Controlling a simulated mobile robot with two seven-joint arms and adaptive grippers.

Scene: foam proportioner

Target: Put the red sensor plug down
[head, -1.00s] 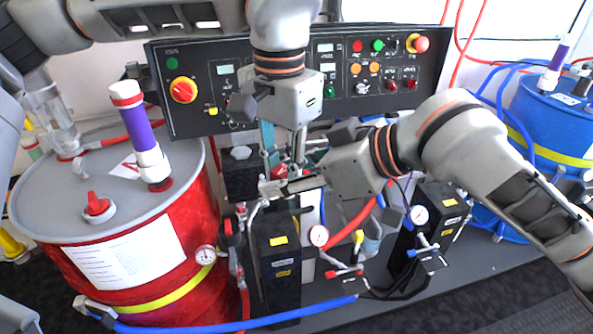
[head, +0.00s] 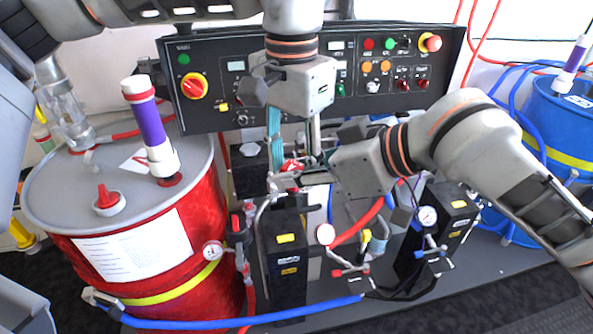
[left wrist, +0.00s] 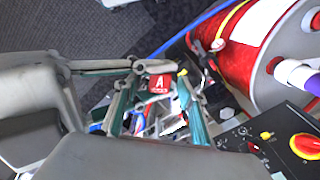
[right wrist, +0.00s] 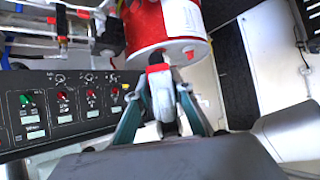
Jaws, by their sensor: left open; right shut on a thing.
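The red sensor plug (head: 291,165) is a small red piece at the fingertips of my right gripper (head: 284,183), below the control panel. In the left wrist view it is a red block with a white letter A (left wrist: 160,84). My right gripper, reaching in from the right, is shut on it. My left gripper (head: 296,160) hangs from above, open, with its teal fingers on either side of the plug; I cannot tell whether they touch it. In the right wrist view a pale piece (right wrist: 165,100) shows between the right gripper's fingers (right wrist: 162,85).
A black control panel (head: 215,110) stands behind both grippers. A red drum (head: 190,285) with a purple-banded tube (head: 152,125) is on the left, a blue drum (head: 560,115) at far right. Black boxes (head: 283,245), gauges, valves and hoses crowd the space below.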

